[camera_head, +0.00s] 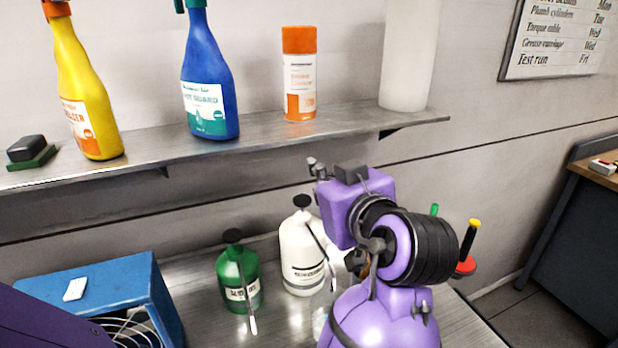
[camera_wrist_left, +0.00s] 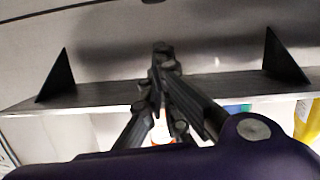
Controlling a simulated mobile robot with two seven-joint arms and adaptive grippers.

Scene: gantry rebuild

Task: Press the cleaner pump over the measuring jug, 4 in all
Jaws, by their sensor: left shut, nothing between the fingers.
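A white pump bottle (camera_head: 302,262) with a black pump head stands on the metal bench, its long spout slanting toward the front. A green pump bottle (camera_head: 240,280) with a black head stands to its left. I cannot read which label says cleaner. A clear edge, probably the measuring jug (camera_head: 320,318), shows in front of the white bottle; my purple left arm hides most of it. My left gripper (camera_head: 315,165) is above and slightly right of the white bottle's head, apart from it. In the left wrist view its fingers (camera_wrist_left: 161,52) are shut and empty. My right gripper is out of view.
A wall shelf (camera_head: 260,140) above holds a yellow bottle (camera_head: 88,90), a blue bottle (camera_head: 208,85), an orange-capped can (camera_head: 299,75) and a white cylinder (camera_head: 408,55). A blue box (camera_head: 110,280) stands at the left. Colored tool handles (camera_head: 470,240) show behind my arm.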

